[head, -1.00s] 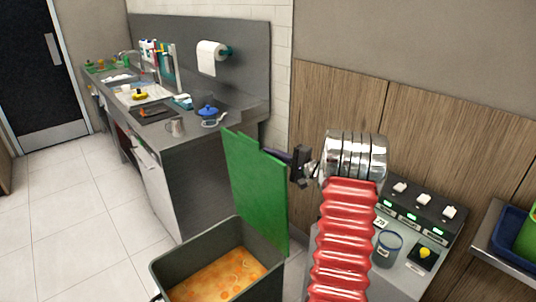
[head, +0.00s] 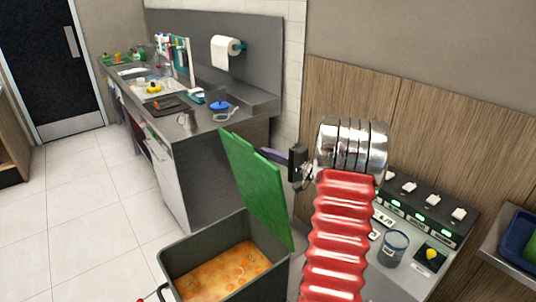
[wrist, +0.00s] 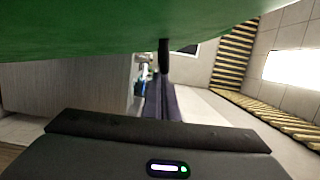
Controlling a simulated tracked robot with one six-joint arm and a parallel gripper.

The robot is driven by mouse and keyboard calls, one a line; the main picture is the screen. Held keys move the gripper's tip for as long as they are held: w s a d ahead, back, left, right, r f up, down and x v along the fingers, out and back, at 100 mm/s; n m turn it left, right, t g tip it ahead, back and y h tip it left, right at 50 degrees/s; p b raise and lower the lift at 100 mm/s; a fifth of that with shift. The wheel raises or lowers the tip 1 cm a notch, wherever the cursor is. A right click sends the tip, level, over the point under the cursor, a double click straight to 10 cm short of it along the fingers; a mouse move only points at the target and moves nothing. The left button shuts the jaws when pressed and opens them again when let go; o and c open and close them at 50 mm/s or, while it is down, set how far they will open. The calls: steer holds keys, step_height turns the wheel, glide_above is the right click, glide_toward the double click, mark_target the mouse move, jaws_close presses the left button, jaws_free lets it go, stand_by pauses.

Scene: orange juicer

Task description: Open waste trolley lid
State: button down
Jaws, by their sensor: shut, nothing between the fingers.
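The waste trolley (head: 168,266) is a dark grey bin in the lower middle of the head view, with orange peels (head: 222,268) inside. Its green lid (head: 256,188) stands raised, tilted up at the bin's far right side. My gripper (head: 272,155) is shut and empty, its fingers against or just behind the lid's upper right part; the lid hides the tips, so contact is unclear. In the wrist view the lid (wrist: 150,25) fills the top, close to the dark fingers (wrist: 163,100).
A sink counter (head: 180,120) with a mug, dishes and bottles runs along the back wall. A control panel (head: 425,215) with green lights and a blue cup (head: 393,247) stand at right. A blue tray (head: 520,240) is at the far right. Tiled floor at left is clear.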

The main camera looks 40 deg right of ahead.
steer(key=shift+d, duration=0.1)
steer(key=s+d, duration=0.4)
steer(key=s, duration=0.6)
steer(key=shift+s+d, duration=0.25)
steer(key=shift+d, duration=0.15)
stand_by(0.6)
